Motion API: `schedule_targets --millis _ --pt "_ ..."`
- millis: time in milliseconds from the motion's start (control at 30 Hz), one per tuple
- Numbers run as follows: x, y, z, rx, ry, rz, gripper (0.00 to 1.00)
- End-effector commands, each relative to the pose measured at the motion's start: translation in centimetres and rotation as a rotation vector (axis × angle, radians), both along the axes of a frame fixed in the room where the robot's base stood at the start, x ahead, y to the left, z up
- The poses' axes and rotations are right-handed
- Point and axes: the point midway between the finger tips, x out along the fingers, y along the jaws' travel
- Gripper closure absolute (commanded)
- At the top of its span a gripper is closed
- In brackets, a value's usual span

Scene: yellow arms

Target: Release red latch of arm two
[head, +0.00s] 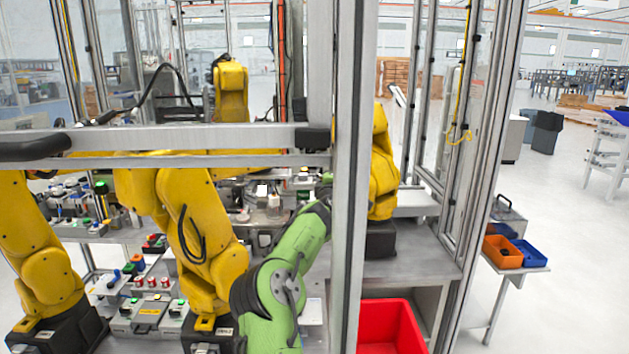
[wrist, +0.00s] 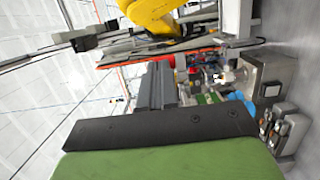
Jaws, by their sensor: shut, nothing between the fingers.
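Several yellow arms stand in the cell in the head view: one at the left (head: 45,270), one near the middle (head: 195,235), one at the back (head: 231,90) and one right of the frame post (head: 382,165). I cannot tell which is arm two, and I cannot make out a red latch for certain. My green arm reaches up behind the post, which hides its end. In the wrist view my dark grey gripper (wrist: 164,82) appears shut and empty beyond the black-banded green link. A small red part (wrist: 181,63) lies beyond it, too blurred to name.
A silver post (head: 350,180) and crossbar (head: 170,138) stand in front of the cell. A bench at the left holds small red buttons (head: 152,282) and boxes. A red bin (head: 390,325) is low at the right. Orange (head: 502,252) and blue (head: 530,253) trays sit on a side shelf.

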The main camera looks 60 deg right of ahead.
Motion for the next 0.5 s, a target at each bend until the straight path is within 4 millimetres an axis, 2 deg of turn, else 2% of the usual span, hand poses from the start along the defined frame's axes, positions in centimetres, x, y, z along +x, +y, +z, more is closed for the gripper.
schedule_targets --millis 500 --pt "-0.9 -1.4 0.0 0.000 0.000 0.000 1.00"
